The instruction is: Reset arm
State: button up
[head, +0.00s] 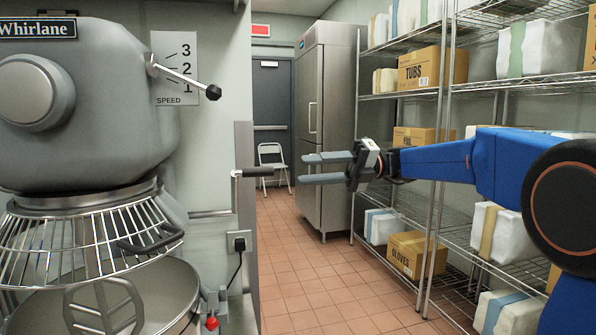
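My gripper (326,168) is at the end of my blue arm (440,161), which reaches in from the right edge of the head view. Its two grey fingers point left, apart from each other with a gap between them. Nothing is between them. The gripper hangs in mid-air over the aisle, in front of the steel fridge as seen here. The fingertips appear right of a black-tipped handle (256,172), with a small gap in the picture.
A large grey mixer (90,110) with a wire guard (85,240) and steel bowl (165,290) fills the left. Wire shelving (440,200) with boxes lines the right. A steel fridge (335,120) and white folding chair (273,160) stand behind. The tiled aisle (310,275) is clear.

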jog(key=shift+d, duration=0.3)
jog(key=s+d+f+n+t+h, duration=0.35)
jog(key=s+f+n, duration=0.25)
jog(key=s+f, duration=0.3)
jog(key=s+d+f+n+t+h, duration=0.2)
jog(key=s+d+f+n+h, duration=0.3)
jog(key=s+f, duration=0.4)
jog(key=s+d+f+n+t+h, duration=0.2)
jog(key=s+d+f+n+h, duration=0.2)
jog(key=s+d+f+n, duration=0.2)
jog(key=s+d+f+n+t+h, duration=0.3)
jog(key=s+d+f+n, duration=0.3)
jog(key=d+f+n, duration=0.4)
jog(key=shift+d+f+h, duration=0.55)
jog(key=shift+d+h, duration=0.15)
jog(key=shift+h, duration=0.05)
